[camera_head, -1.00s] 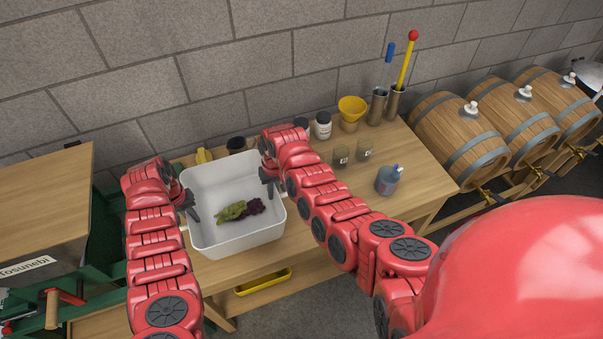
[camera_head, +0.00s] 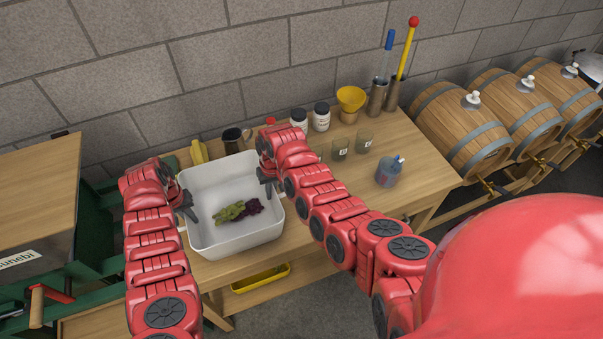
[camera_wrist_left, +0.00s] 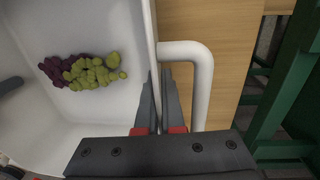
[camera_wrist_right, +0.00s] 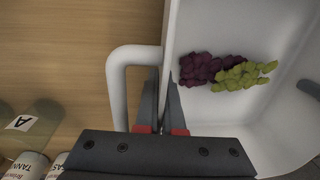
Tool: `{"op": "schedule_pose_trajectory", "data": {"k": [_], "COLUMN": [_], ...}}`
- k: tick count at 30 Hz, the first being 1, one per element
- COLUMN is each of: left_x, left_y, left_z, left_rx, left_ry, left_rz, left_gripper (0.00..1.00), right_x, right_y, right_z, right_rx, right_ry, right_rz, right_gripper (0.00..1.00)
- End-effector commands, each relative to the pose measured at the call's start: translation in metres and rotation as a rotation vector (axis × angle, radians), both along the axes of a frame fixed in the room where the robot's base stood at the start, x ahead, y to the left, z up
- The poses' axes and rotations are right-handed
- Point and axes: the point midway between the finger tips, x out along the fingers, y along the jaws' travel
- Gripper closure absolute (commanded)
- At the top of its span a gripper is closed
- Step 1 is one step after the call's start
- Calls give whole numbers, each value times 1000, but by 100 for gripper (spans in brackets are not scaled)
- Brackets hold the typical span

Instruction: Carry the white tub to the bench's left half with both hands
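The white tub (camera_head: 248,236) is over the left part of the wooden bench (camera_head: 305,240), by its front edge. I cannot tell whether its base touches the bench top. Green grapes (camera_head: 230,211) and dark purple grapes (camera_head: 254,206) lie inside. My left gripper (camera_head: 187,205) is at the tub's left wall. In the left wrist view its fingers (camera_wrist_left: 161,95) close on the wall beside the white handle (camera_wrist_left: 203,90). My right gripper (camera_head: 268,182) is at the right wall, its fingers (camera_wrist_right: 163,95) closed on it beside the other handle (camera_wrist_right: 117,85).
Behind the tub are a dark mug (camera_head: 232,141) and a yellow object (camera_head: 199,152). Jars (camera_head: 321,117), a yellow funnel (camera_head: 351,100), glasses (camera_head: 340,149) and a blue bottle (camera_head: 388,173) stand to the right. A green-framed wooden unit (camera_head: 40,200) is left; barrels (camera_head: 460,135) are right.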

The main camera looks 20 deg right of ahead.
Motion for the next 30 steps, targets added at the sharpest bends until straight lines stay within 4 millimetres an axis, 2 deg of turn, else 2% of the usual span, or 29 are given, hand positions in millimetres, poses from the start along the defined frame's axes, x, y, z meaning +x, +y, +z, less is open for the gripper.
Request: {"op": "schedule_pose_trajectory", "data": {"k": [1,5,6,17,23,30], "left_x": [0,0,0,1,1,1], "left_y": [1,1,1,2,4,6], "left_z": [-2,0,-1,4,25,61], "left_rx": [1,1,1,2,5,1], "left_ry": [-1,-1,-1,-3,-4,-5], "left_rz": [1,1,1,3,-1,0], "left_gripper": [91,68,65,65,65,65], "right_x": [0,0,0,0,0,0], "right_y": [-1,-1,-1,-1,-1,-1], "right_z": [-3,-1,-1,-1,-1,-1], "right_rx": [-2,-1,-1,-1,-2,-2], "right_ry": [-1,-1,-1,0,0,0], "right_rz": [-1,-1,-1,-1,-1,-1], "right_gripper": [91,68,65,65,65,65]}}
